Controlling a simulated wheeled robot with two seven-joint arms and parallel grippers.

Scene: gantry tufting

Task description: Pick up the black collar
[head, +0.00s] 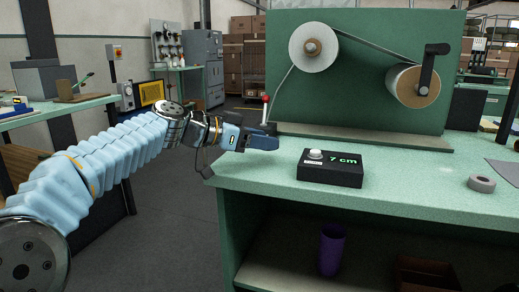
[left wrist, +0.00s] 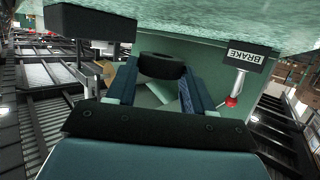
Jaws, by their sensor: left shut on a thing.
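The black collar (left wrist: 162,65) is a thick dark ring between the two fingers of my left gripper (left wrist: 160,80) in the left wrist view. The fingers press on it from both sides. In the head view my left gripper (head: 268,140) is at the left end of the green bench, left of the black display box. I cannot clearly make out the collar in the head view. My right gripper is not in view.
The black box (head: 330,172) reading 7 cm stands on the bench (head: 400,200). A red-knobbed lever (left wrist: 234,90) labelled BRAKE is close to the gripper. A green panel (head: 370,60) with spools rises behind. A grey roll (head: 481,184) lies at right; a purple cup (head: 331,250) stands below.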

